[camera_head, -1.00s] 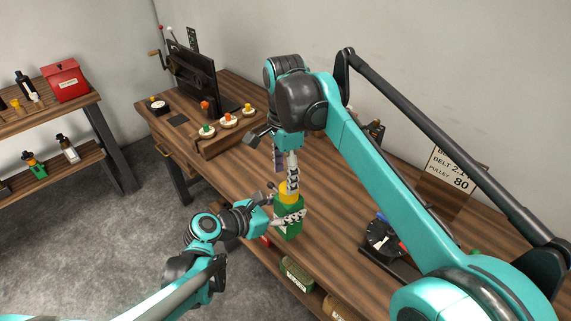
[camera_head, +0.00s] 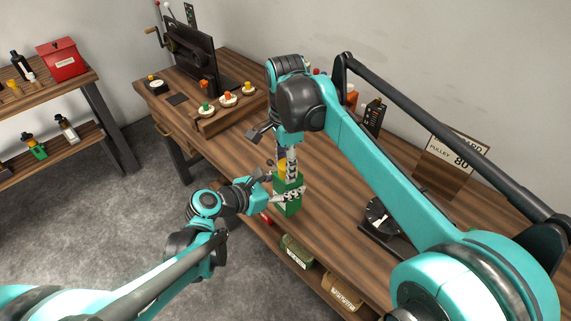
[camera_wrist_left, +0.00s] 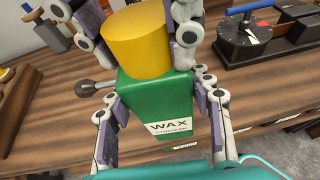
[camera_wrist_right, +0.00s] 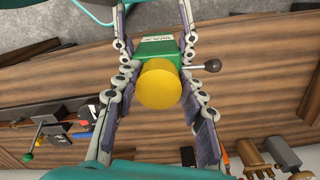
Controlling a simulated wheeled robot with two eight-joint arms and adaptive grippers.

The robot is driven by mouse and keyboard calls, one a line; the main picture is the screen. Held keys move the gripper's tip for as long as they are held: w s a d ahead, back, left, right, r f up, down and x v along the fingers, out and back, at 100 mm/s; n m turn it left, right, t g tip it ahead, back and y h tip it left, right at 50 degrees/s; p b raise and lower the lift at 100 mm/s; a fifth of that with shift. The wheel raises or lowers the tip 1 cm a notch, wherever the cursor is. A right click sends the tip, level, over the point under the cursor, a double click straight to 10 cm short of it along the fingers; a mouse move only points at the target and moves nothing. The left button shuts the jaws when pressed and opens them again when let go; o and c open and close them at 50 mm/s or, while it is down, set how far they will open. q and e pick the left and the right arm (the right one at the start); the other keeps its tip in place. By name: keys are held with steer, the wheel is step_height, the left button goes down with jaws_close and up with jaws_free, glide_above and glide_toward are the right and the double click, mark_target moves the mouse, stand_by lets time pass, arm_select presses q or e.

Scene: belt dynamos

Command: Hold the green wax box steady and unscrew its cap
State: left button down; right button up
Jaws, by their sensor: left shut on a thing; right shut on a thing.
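The green wax box (camera_head: 289,207) stands upright near the front edge of the workbench. Its yellow cap (camera_head: 282,170) is on top. My left gripper (camera_head: 288,194) is shut on the box from the side; in the left wrist view the fingers press both sides of the box (camera_wrist_left: 158,100), beside its WAX label. My right gripper (camera_head: 289,168) comes from above and is shut on the cap; the right wrist view shows the cap (camera_wrist_right: 160,84) between its fingers. In the head view the fingers hide part of the cap and box.
A wooden block with several colored knobs (camera_head: 228,98) lies behind on the bench. A black dial device (camera_head: 380,216) stands to the right. A sign (camera_head: 452,160) leans near the wall.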

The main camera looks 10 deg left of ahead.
arm_select(q)
steer(key=shift+s+d, duration=0.3)
steer(key=shift+s, duration=0.05)
arm_select(e)
steer(key=n, duration=0.5)
steer(key=shift+w+a+f, duration=0.1)
steer(key=shift+w, duration=0.05)
steer(key=n, duration=0.7)
steer(key=shift+s, duration=0.2)
arm_select(q)
steer(key=shift+w, duration=0.1)
arm_select(e)
steer(key=n, duration=0.7)
steer(key=shift+s+n, duration=0.15)
steer(key=shift+n, duration=0.15)
steer(key=n, duration=0.6)
steer(key=shift+d, duration=0.3)
arm_select(q)
steer(key=shift+w+a, duration=0.1)
steer(key=shift+a, duration=0.05)
arm_select(e)
steer(key=shift+r, duration=0.25)
steer(key=shift+r, duration=0.95)
